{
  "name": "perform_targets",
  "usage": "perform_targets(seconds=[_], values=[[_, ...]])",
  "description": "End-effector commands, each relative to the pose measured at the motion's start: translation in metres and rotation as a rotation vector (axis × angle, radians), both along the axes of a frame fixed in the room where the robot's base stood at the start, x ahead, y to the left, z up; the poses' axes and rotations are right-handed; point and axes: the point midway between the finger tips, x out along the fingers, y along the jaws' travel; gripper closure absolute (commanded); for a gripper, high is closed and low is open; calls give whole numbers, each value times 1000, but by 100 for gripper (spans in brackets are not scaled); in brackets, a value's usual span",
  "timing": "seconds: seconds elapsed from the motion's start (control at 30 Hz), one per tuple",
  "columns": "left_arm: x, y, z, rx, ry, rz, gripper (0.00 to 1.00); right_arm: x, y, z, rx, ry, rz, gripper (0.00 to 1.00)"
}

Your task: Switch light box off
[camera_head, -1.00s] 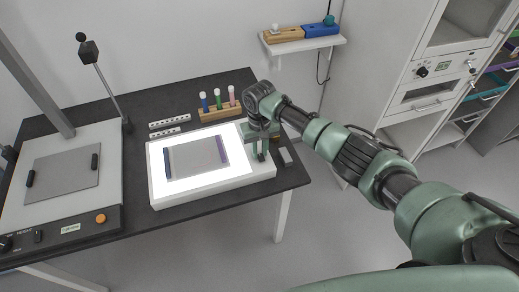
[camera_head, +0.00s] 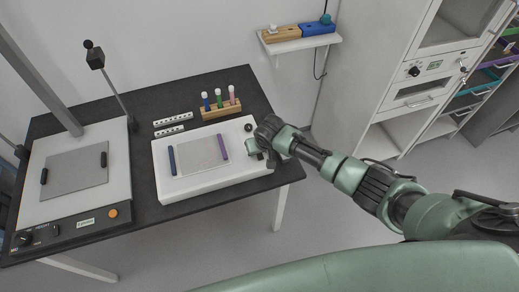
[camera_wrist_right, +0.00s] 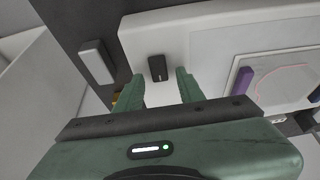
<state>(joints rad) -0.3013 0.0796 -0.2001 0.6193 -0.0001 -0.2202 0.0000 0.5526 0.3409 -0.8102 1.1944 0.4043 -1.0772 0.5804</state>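The light box (camera_head: 190,190) stands on the black table, and its top panel is plain pale white with no glow. A pale sheet (camera_head: 197,155) with dark blue and purple bars at its ends lies on it. My right gripper (camera_head: 258,152) is low over the box's right end. In the right wrist view, its two green fingers (camera_wrist_right: 161,76) are apart and empty. A small black rocker switch (camera_wrist_right: 157,67) sits on the white casing between and just beyond the fingertips. I cannot tell whether they touch it. My left gripper is not in view.
A copy stand (camera_head: 75,170) with a grey plate fills the table's left side. A wooden rack (camera_head: 221,110) with several capped tubes and two white perforated strips (camera_head: 172,120) stand behind the box. A small grey block (camera_wrist_right: 97,62) lies beside the box's end.

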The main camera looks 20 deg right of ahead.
Motion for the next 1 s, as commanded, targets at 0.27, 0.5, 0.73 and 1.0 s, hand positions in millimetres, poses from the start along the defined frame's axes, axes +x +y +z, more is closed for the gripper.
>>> perform_targets(seconds=[0.27,0.5,0.73,1.0], values=[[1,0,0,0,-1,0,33,0,0,0,0,1,0,58],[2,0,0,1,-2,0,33,-7,0,19,3,-2,1,58],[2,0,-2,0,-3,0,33,-22,-1,52,1,-2,0,58],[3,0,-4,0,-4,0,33,-30,-1,71,0,1,-1,58]])
